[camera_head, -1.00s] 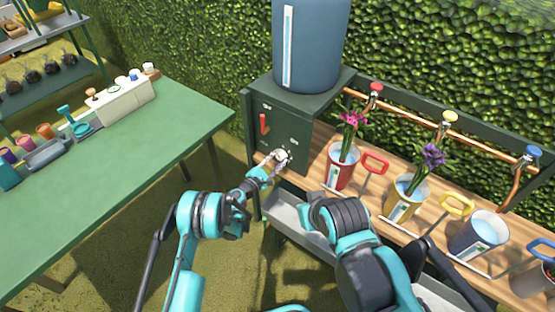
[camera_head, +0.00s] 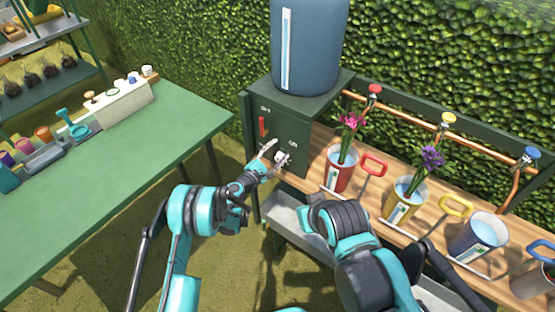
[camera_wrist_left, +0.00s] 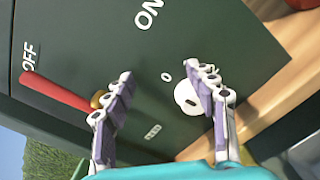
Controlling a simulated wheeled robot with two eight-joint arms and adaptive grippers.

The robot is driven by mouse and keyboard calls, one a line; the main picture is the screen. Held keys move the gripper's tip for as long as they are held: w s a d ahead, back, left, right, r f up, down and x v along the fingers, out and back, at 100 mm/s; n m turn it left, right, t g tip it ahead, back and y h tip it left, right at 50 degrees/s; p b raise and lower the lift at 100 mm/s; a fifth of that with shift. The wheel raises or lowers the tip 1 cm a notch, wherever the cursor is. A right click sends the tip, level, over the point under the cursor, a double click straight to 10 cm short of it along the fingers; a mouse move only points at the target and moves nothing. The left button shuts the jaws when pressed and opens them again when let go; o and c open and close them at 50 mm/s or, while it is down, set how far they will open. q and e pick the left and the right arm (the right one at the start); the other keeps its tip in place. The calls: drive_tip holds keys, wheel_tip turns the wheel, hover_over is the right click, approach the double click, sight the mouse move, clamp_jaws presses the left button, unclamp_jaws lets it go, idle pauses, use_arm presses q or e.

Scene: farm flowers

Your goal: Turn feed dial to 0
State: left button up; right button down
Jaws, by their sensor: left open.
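The feed dial is a small white round knob (camera_wrist_left: 186,94) with a dark mark, on the dark green cabinet (camera_head: 292,128). A printed 0 is beside it in the left wrist view. In the head view the dial (camera_head: 281,158) is partly covered by my gripper. My left gripper (camera_head: 277,153) is open at the cabinet front. In the left wrist view its fingers (camera_wrist_left: 166,80) are spread; the right finger overlaps the dial's edge, and the gap between them is empty. Whether the finger touches the dial is unclear. My right arm shows, but its gripper is not visible.
A red lever (camera_head: 262,127) is on the cabinet left of the dial, near the OFF label. A blue tank (camera_head: 315,50) stands on top. Flower buckets (camera_head: 340,173) stand on the wooden shelf to the right. A green table (camera_head: 110,165) is at left.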

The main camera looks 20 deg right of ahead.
sight(283, 138)
use_arm(q)
wheel_tip(283, 138, up, 5)
drive_tip(key=shift+d+f, duration=0.1)
drive_tip(key=shift+d, duration=0.05)
idle(0.4)
drive_tip(key=shift+r, duration=0.2)
drive_tip(key=a+r, duration=0.1)
drive_tip(key=r+m, duration=0.1)
drive_tip(key=r, duration=0.1)
drive_tip(key=a+r+m, duration=0.1)
drive_tip(key=r, duration=0.1)
drive_tip(key=shift+s+a+r+g+y, duration=0.1)
drive_tip(key=shift+a+g+y, duration=0.2)
drive_tip(key=shift+y, duration=0.1)
drive_tip(key=s+a+r+m+g+y, duration=0.1)
drive_tip(key=s+a+r+m+y, duration=0.55)
drive_tip(key=s+a+r, duration=0.65)
drive_tip(key=s+a+f+m+g+y, duration=0.1)
drive_tip(key=s+a+f+m+y, duration=0.2)
drive_tip(key=s+a, duration=0.9)
drive_tip(key=s+a+f+m+g+y, duration=0.1)
drive_tip(key=s+a+f+m+y, duration=0.2)
drive_tip(key=s+a, duration=0.9)
drive_tip(key=shift+m+y, duration=0.45)
drive_tip(key=shift+m, duration=0.7)
